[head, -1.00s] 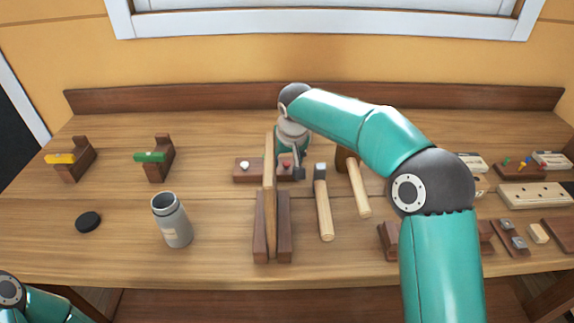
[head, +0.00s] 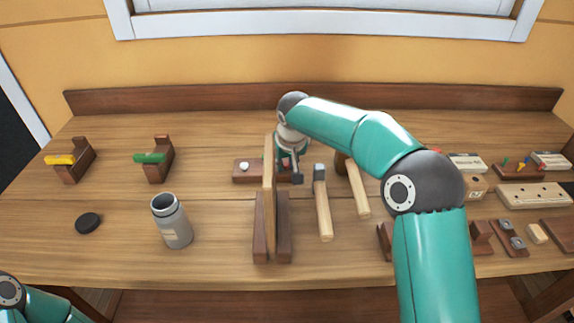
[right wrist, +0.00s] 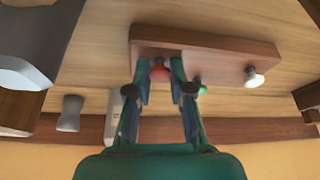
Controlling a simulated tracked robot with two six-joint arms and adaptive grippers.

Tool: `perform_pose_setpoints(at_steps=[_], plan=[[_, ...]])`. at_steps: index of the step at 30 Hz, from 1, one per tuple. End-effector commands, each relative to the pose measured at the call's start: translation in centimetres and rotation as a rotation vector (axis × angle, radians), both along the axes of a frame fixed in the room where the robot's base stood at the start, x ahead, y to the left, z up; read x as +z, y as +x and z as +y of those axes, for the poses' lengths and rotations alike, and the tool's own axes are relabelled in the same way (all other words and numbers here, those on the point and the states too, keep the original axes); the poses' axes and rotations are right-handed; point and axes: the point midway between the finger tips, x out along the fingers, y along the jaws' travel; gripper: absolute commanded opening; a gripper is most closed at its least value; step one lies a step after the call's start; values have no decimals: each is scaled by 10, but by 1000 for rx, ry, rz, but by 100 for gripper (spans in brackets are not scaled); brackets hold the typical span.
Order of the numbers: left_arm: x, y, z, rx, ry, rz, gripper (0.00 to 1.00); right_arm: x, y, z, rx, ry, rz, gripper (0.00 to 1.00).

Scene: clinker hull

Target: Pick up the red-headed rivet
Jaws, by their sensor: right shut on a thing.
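The red-headed rivet (right wrist: 160,71) shows between my right fingertips in the right wrist view, in front of the brown rivet block (right wrist: 215,48). My right gripper (right wrist: 161,78) is shut on it. In the head view the right gripper (head: 291,170) is low over the right part of the block (head: 240,179), just right of the upright board, and the red head is hidden. I cannot tell whether the rivet's shank is still in the block. A white-headed rivet (head: 244,166) stands in the block's left part; it also shows in the right wrist view (right wrist: 254,78). My left gripper is out of view.
An upright board (head: 268,190) in a wooden stand is close to the left of the gripper. Two hammers (head: 323,205) (head: 358,190) lie to the right. A grey canister (head: 171,222) and black lid (head: 88,222) stand left. Blocks with yellow (head: 60,160) and green (head: 149,158) clamps are farther left.

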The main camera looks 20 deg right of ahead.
Motion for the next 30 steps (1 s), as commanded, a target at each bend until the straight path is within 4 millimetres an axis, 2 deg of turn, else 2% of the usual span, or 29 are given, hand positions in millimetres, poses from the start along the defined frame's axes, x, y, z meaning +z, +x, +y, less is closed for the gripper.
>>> perform_pose_setpoints(at_steps=[5, 11, 17, 20, 24, 30], plan=[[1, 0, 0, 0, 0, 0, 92, 5, 0, 0, 0, 0, -1, 0], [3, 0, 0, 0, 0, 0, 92, 25, 1, 1, 1, -1, -3, 0], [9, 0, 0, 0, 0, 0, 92, 68, 1, 1, 0, 2, -6, 0], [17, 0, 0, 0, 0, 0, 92, 99, 1, 1, 1, 1, -7, 0], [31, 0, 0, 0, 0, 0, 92, 139, 1, 1, 1, 2, -4, 0], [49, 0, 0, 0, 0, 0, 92, 180, 1, 1, 1, 0, -2, 0]])
